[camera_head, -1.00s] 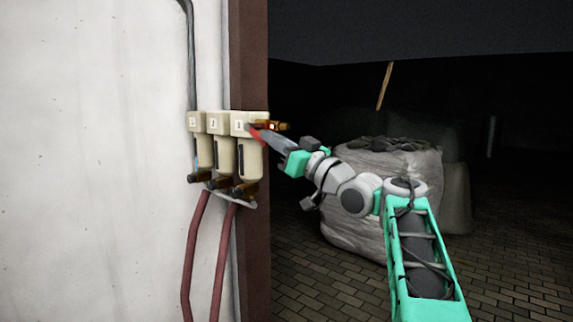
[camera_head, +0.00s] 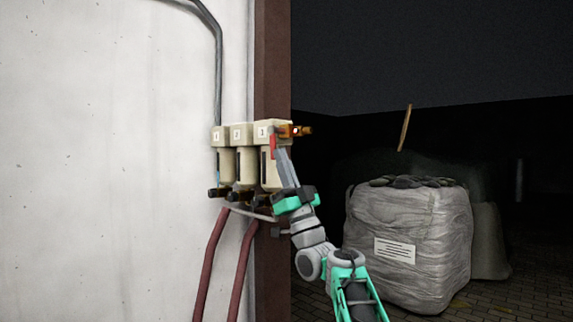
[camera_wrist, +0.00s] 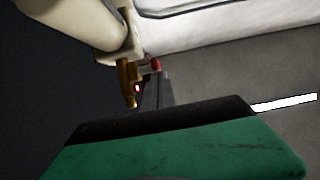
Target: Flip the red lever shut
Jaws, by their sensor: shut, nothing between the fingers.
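The red lever (camera_head: 273,146) is on the cream unit marked 3 (camera_head: 265,132), the rightmost of three on the wall. It looks close to vertical in the head view. It also shows as a small red end in the wrist view (camera_wrist: 156,64), beside a brass fitting (camera_wrist: 129,86). My gripper (camera_head: 280,152) is shut and empty. Its grey fingers point up, with the tips right beside the lever; I cannot tell whether they touch it. The gripper (camera_wrist: 156,80) partly hides the lever's surroundings in the wrist view.
Units marked 1 (camera_head: 217,135) and 2 (camera_head: 239,133) stand close to the left. Dark red hoses (camera_head: 210,255) hang below. The brass fitting (camera_head: 296,131) sticks out to the right. A large filled sack (camera_head: 415,245) stands on the floor at the right, with open space between.

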